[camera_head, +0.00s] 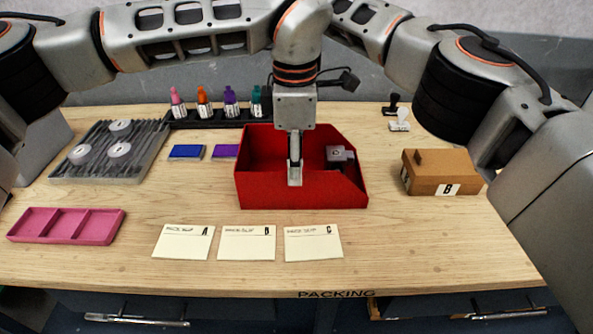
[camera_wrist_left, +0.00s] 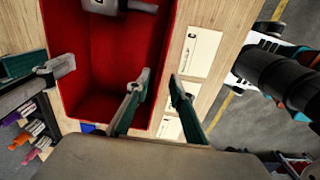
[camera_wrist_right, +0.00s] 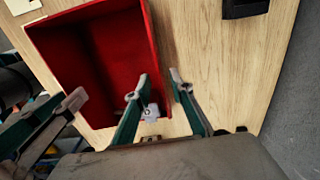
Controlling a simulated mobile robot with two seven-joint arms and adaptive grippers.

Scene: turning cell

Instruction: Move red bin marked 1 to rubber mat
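The red bin (camera_head: 255,195) stands on the wooden table at centre, with a small grey metal part (camera_head: 341,154) inside. No number 1 shows on it. My left gripper (camera_head: 295,172) is open at the bin's front wall; in the left wrist view its fingers (camera_wrist_left: 158,92) stand apart on either side of that wall. My right gripper (camera_wrist_right: 162,88) is open, its fingers on either side of the opposite, back wall; in the head view it is hidden behind the left arm. A dark grey ribbed, mat-like piece (camera_head: 93,168) lies at left; I cannot tell if it is the rubber mat.
Several bottles stand in a black rack (camera_head: 205,119) behind. Blue (camera_head: 186,152) and purple (camera_head: 226,152) pads lie left of the bin. A pink tray (camera_head: 66,225) is front left, cards (camera_head: 247,243) in front, and a brown box B (camera_head: 425,184) at right. The front right is clear.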

